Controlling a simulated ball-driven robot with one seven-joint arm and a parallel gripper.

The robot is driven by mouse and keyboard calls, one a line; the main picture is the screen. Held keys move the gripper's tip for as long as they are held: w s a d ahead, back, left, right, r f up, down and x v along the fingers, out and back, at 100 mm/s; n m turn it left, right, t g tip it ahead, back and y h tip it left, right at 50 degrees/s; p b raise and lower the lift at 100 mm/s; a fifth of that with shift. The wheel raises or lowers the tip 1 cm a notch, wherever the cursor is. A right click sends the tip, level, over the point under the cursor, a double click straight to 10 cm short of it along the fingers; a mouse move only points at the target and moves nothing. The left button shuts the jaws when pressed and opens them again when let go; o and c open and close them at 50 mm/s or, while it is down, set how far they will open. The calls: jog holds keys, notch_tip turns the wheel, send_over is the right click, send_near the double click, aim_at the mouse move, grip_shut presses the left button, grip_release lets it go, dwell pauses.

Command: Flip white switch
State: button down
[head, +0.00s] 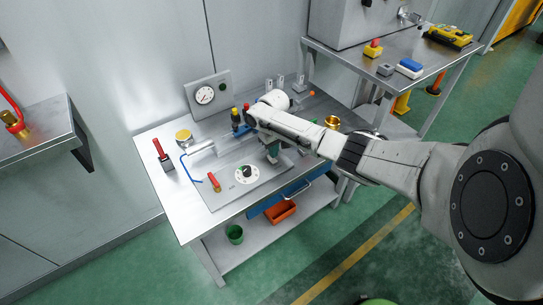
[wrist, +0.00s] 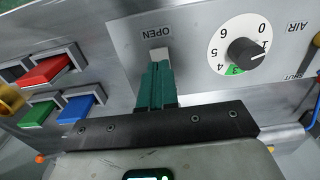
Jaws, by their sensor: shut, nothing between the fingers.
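The white switch (wrist: 161,51) shows in the wrist view as a small pale block on the metal panel, just below an "OPEN" label. My gripper (wrist: 157,74) is shut and empty. Its green fingertips are right at the switch and overlap its lower part in the picture, hiding some of it. I cannot tell whether they touch it. In the head view my gripper (head: 272,157) is low over the workbench panel (head: 225,193), and the switch cannot be made out there.
A white dial with a black knob (wrist: 245,51) is right of the switch. A red-handled lever (head: 214,182) stands on the panel. A gauge (head: 205,95) stands behind.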

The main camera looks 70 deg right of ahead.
aim_at(273, 161)
notch_tip(273, 161, up, 5)
jog(key=p, duration=0.4)
jog(key=shift+p, duration=0.3)
dwell(0.4)
jog(key=w+a+f+n+t+y, duration=0.1)
jog(key=w+a, duration=0.3)
jog(key=a, duration=0.4)
jog(key=w+a+n, duration=0.1)
jog(key=w+a, duration=0.4)
jog(key=a, duration=0.4)
jog(key=a+n+t+y+b, duration=0.1)
jog(key=a+n+y+b, duration=0.1)
jog(key=a, duration=1.4)
jog(key=s+a+n+h+b, duration=0.1)
jog(key=s+a, duration=0.3)
jog(key=s, duration=0.5)
jog(key=s+a, duration=0.3)
jog(key=s, duration=0.6)
jog(key=s+d+r+g+h, duration=0.1)
jog(key=s+d+r+h, duration=0.1)
jog(key=s, duration=0.6)
jog(key=d+r, duration=0.1)
jog(key=d, duration=0.1)
jog(key=shift+s+d, duration=0.3)
jog(key=shift+d, duration=0.05)
